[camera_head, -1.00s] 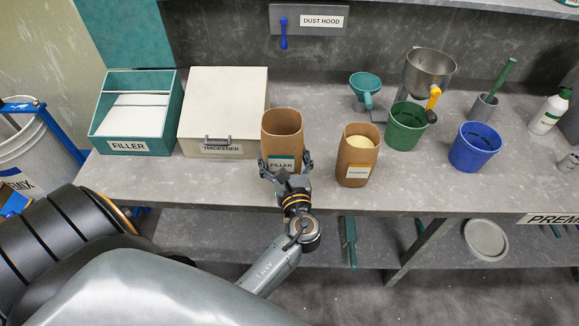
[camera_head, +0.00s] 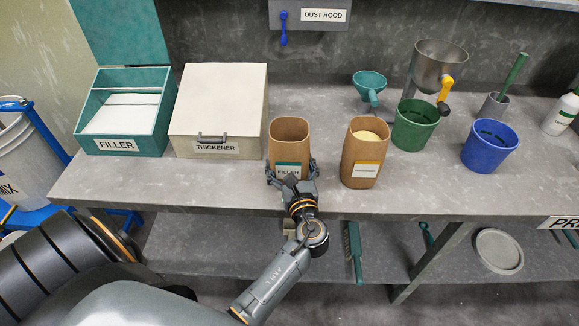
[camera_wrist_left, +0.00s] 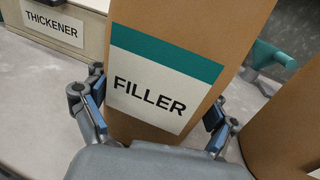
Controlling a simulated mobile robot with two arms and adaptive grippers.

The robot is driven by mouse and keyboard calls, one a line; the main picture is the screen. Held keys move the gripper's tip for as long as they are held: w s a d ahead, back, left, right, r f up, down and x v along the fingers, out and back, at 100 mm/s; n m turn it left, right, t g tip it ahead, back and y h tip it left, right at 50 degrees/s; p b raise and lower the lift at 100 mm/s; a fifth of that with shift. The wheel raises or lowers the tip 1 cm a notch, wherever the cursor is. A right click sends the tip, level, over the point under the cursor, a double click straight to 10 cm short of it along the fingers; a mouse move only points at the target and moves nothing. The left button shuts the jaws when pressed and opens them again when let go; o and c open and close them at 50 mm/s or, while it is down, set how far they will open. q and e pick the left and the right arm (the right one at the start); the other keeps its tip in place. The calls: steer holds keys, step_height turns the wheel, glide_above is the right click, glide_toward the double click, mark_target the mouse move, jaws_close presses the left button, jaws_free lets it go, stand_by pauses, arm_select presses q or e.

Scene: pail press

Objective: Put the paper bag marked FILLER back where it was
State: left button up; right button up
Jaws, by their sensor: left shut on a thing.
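The brown paper bag marked FILLER (camera_head: 289,137) is upright at the bench front, with a teal and white label; its open top looks empty from here. My left gripper (camera_head: 291,174) is shut on the bag's lower part from the front. In the left wrist view the bag (camera_wrist_left: 190,35) stands between the two fingers of the gripper (camera_wrist_left: 155,115), one at each side. I cannot tell whether the bag's base touches the bench. The open teal box labelled FILLER (camera_head: 158,136) holds white material at the left. My right gripper is not in view.
The closed THICKENER box (camera_head: 219,95) stands just left and behind the bag. A second paper bag (camera_head: 364,155) with pale contents stands close on the right. A green pail (camera_head: 414,127), blue pail (camera_head: 489,148) and teal funnel (camera_head: 370,85) are further right. The bench (camera_head: 130,185) is bare at front left.

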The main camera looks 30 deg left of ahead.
arm_select(q)
steer(key=o, duration=1.6)
steer(key=shift+o, duration=0.2)
steer(key=shift+s+d, duration=0.15)
steer(key=shift+d, duration=0.05)
steer(key=p+v, duration=0.1)
steer(key=v, duration=1)
steer(key=shift+s, duration=0.25)
steer(key=shift+d, duration=0.15)
